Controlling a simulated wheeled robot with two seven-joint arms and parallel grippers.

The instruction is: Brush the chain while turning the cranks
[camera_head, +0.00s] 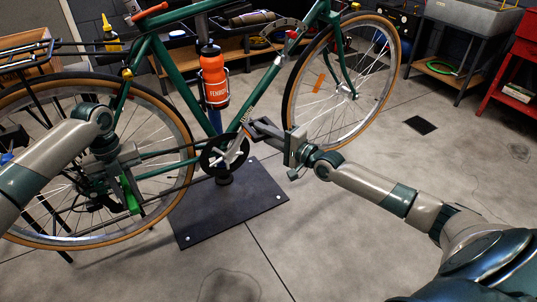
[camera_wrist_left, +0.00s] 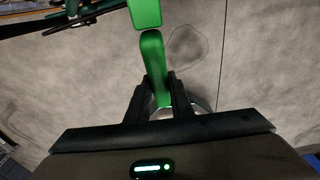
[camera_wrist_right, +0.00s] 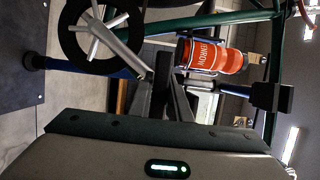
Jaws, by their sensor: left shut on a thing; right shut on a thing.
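The green bike's chainring (camera_head: 216,158) and silver crank arm (camera_head: 236,150) are near the middle of the head view. The chain (camera_head: 168,172) runs left toward the rear wheel hub. My left gripper (camera_head: 122,168) is shut on the green brush (camera_head: 131,196), beside the rear wheel near the chain's rear end. The brush also shows between the fingers in the left wrist view (camera_wrist_left: 152,52); whether its bristles touch the chain cannot be told. My right gripper (camera_head: 262,130) is shut at the outer end of the crank, which also shows in the right wrist view (camera_wrist_right: 118,50); the fingers partly hide the held part.
The bike stands over a black base plate (camera_head: 225,215). An orange bottle (camera_head: 213,78) sits on the frame. The rear wheel (camera_head: 183,195) and front wheel (camera_head: 298,105) flank the cranks. A red cart (camera_head: 508,75) stands far right. Floor at front is clear.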

